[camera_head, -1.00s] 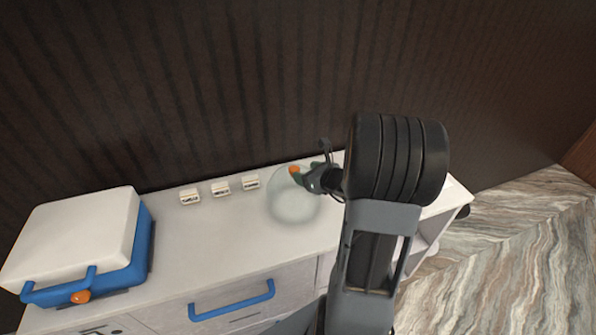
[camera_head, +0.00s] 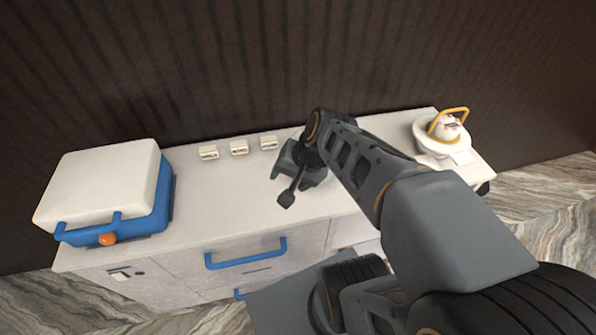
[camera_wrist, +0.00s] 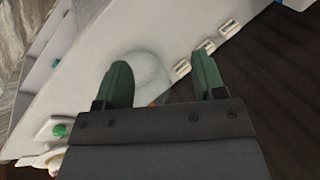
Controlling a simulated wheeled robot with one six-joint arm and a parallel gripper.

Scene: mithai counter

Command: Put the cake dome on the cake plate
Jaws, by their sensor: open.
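The cake dome (camera_wrist: 147,68) is a pale, see-through round shape on the counter in the wrist view, between my fingers and nearer the left one. A bit of orange, perhaps its knob, shows at the edge of my gripper's body. In the head view the dome is hidden behind my gripper (camera_head: 292,178), which is low over the middle of the counter. My gripper also shows in the wrist view (camera_wrist: 164,80), its two green fingers wide apart with nothing held. A white plate-like piece (camera_head: 425,146), possibly the cake plate, stands at the counter's right end.
A round pale thing with a yellow handle (camera_head: 450,128) stands on that piece. Several small white signs (camera_head: 239,148) line the counter's back. A blue and white box (camera_head: 105,190) fills the left end. The counter (camera_head: 215,205) is clear between box and gripper.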

